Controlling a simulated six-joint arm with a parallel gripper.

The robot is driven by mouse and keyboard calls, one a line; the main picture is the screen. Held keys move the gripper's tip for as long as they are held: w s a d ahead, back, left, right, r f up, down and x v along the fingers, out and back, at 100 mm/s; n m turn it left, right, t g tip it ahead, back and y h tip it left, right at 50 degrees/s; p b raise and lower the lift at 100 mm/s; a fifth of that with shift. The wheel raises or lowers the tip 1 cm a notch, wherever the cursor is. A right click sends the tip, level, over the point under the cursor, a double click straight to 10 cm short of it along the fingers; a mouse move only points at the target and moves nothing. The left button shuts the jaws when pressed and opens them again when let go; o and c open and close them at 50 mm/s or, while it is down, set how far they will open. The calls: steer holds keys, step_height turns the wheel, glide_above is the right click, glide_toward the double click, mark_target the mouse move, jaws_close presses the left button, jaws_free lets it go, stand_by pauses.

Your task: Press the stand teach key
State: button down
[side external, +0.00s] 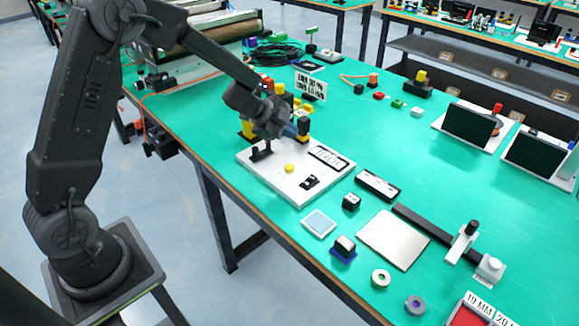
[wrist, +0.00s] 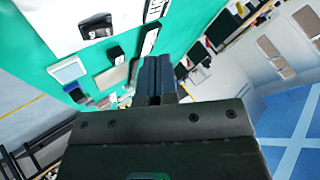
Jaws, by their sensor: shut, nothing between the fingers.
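A white stand plate (side external: 262,176) lies on the green bench in the side view. It carries a round yellow button (side external: 289,168), a small black part (side external: 310,182), a black-framed label or display (side external: 327,157) and a black post (side external: 261,151). I cannot tell which is the teach key. My gripper (side external: 303,126) is shut and empty, above the plate's far side; its height over the plate is hard to judge. In the wrist view my shut fingers (wrist: 157,62) point past the white plate (wrist: 62,30) and its black part (wrist: 95,26). The yellow button does not show there.
Yellow and black blocks and a lettered sign (side external: 311,86) stand behind my gripper. A black box (side external: 351,202), a black-framed bar (side external: 377,186), a pale blue pad (side external: 318,223) and a metal plate (side external: 393,240) lie in front and right.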

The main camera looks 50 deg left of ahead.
mark_target(289, 168)
steer(key=shift+f, duration=4.3)
steer(key=shift+f, duration=0.4)
steer(key=shift+f, duration=0.4)
steer(key=shift+r, duration=0.8)
steer(key=shift+r, duration=0.1)
steer(key=shift+r, duration=2.45)
